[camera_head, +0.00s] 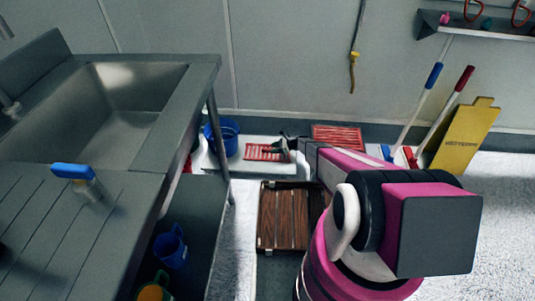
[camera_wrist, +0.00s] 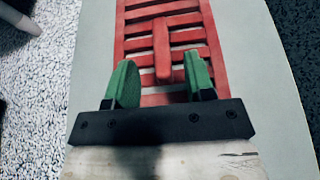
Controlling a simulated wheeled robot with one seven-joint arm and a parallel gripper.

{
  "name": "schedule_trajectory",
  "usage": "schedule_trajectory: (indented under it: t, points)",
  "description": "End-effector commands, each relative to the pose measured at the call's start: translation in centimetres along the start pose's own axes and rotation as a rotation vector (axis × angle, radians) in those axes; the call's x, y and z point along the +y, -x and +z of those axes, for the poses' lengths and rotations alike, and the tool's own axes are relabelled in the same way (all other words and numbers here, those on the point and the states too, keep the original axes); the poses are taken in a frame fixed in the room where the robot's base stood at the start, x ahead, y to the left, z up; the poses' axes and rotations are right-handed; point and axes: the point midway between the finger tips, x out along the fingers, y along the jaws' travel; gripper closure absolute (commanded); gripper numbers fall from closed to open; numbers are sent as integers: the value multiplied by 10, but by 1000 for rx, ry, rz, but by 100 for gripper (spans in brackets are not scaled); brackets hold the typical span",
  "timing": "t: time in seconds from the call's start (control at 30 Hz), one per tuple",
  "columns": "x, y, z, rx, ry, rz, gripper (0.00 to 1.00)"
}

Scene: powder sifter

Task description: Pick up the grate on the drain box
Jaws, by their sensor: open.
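A red slatted grate (camera_head: 262,152) lies on a pale, low drain box (camera_head: 222,162) on the floor near the back wall. In the wrist view the grate (camera_wrist: 196,20) has a raised bar along its middle, on a light grey surface (camera_wrist: 97,30). My gripper (camera_head: 282,146) is at the right end of this grate. In the wrist view its green fingers (camera_wrist: 160,80) are apart, one on each side of the near end of the bar, holding nothing. I cannot tell whether they touch the grate. My gripper hides the grate's near end.
A second red grate (camera_head: 337,135) lies to the right. A blue bucket (camera_head: 222,137) stands left of the first grate. A brown slatted wooden panel (camera_head: 284,217) is in front. The steel sink counter (camera_head: 108,120) is at left; a yellow sign (camera_head: 462,135) stands at right.

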Motion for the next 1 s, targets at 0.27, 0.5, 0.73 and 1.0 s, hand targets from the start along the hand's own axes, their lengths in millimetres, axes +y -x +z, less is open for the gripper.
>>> schedule_trajectory:
  t: [0.27, 0.5, 0.73, 1.0]
  points:
    - [-2, -38, 0, -1, 0, 0, 51]
    - [-2, -41, 0, 0, 0, -1, 51]
    - [-2, -41, 0, 0, 1, -1, 100]
    - [-2, -41, 2, -1, 1, -1, 100]
